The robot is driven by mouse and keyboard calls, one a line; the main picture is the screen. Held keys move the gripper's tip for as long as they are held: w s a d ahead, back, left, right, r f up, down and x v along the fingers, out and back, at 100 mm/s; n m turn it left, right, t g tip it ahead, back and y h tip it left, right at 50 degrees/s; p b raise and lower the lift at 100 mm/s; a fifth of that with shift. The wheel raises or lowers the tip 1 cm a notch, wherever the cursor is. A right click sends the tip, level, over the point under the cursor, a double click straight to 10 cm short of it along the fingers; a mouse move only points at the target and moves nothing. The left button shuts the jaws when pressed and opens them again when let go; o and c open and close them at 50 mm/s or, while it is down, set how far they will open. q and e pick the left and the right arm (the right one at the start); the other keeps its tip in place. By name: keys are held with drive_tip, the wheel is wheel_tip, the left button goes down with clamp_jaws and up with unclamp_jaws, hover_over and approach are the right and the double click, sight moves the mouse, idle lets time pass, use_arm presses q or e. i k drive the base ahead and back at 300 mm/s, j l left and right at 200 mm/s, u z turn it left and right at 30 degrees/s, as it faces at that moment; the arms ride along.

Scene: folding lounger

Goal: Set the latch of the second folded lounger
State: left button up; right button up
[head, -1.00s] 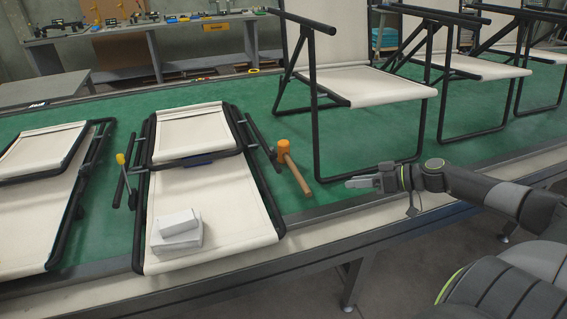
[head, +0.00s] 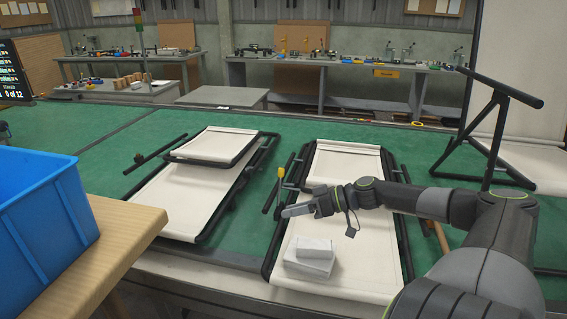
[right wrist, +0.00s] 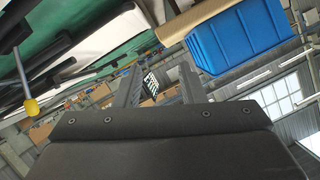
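Two folded loungers with cream fabric and black frames lie on the green bench. The left one (head: 180,200) is bare; the right one (head: 345,235) carries two small white boxes (head: 310,262). A lever with a yellow knob (head: 280,172) stands at the right lounger's left side; its knob (right wrist: 31,107) also shows at the left of the right wrist view. My right gripper (head: 288,211) is over that lounger, close to the lever, seemingly not touching it. Its two fingers (right wrist: 160,88) are apart with nothing seen between them. My left gripper is not in view.
A blue bin (head: 45,215) stands on a wooden table (head: 125,232) at the left. An unfolded lounger (head: 500,130) stands at the right. A wooden handle (head: 440,238) lies beside the right lounger, partly hidden by my arm. Workbenches (head: 340,75) line the back.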

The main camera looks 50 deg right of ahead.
sight(281, 170)
drive_tip(key=l+u, duration=0.2)
drive_tip(key=l, duration=0.85)
drive_tip(key=k+l+u, duration=0.2)
drive_tip(key=l, duration=0.8)
drive_tip(key=i, duration=0.1)
